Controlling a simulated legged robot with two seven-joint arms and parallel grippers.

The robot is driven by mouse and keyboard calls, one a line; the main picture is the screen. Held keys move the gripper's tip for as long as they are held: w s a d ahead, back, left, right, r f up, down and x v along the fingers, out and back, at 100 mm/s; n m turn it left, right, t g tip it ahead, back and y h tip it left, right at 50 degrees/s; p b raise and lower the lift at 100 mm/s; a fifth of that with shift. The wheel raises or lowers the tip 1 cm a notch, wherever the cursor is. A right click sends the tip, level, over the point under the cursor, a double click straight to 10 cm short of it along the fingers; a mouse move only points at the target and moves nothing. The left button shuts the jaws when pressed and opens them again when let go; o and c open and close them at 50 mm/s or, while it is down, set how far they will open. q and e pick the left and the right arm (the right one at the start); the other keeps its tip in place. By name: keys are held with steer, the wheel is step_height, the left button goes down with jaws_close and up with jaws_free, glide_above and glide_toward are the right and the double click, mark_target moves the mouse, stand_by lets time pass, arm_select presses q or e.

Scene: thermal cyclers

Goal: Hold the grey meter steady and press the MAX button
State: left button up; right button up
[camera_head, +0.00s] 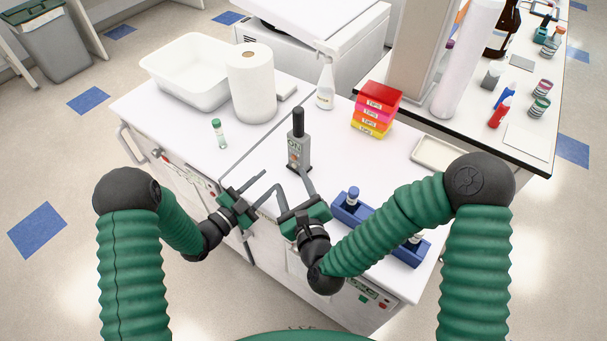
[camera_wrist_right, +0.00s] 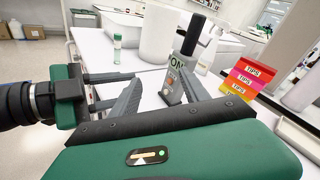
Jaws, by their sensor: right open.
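The grey meter (camera_head: 298,152) stands upright on the white bench, with a black upper part. In the right wrist view the meter (camera_wrist_right: 180,72) shows the letters "ON" and small buttons below; I cannot read a MAX label. My right gripper (camera_head: 291,181) is open, in front of the meter, its fingers pointing at the meter's lower part. In the wrist view the right gripper (camera_wrist_right: 160,78) has its fingers spread, with the meter beyond the tips. My left gripper (camera_head: 271,181) is open and empty, left of and in front of the meter; its fingers also show in the wrist view.
A paper roll (camera_head: 251,85), white tub (camera_head: 190,72) and capped tube (camera_head: 219,134) stand to the left. A spray bottle (camera_head: 325,82) and tip boxes (camera_head: 376,110) stand behind. A blue rack (camera_head: 345,212) sits at right, partly behind my right arm. Bench around the meter is clear.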

mark_target(299, 131)
arm_select(q)
steer(key=shift+d, duration=0.1)
arm_select(e)
step_height(299, 131, up, 3)
steer(key=w+d+m+t+h, duration=0.2)
steer(key=d+m+h, duration=0.1)
steer(key=m, duration=0.5)
steer(key=w, duration=0.5)
steer(key=w+a, duration=0.1)
steer(key=w, duration=0.9)
steer(key=shift+w+a+r, duration=0.1)
steer(key=shift+w+a, duration=0.05)
steer(key=shift+a, duration=0.1)
jaws_close()
arm_select(q)
steer(key=shift+c, duration=0.3)
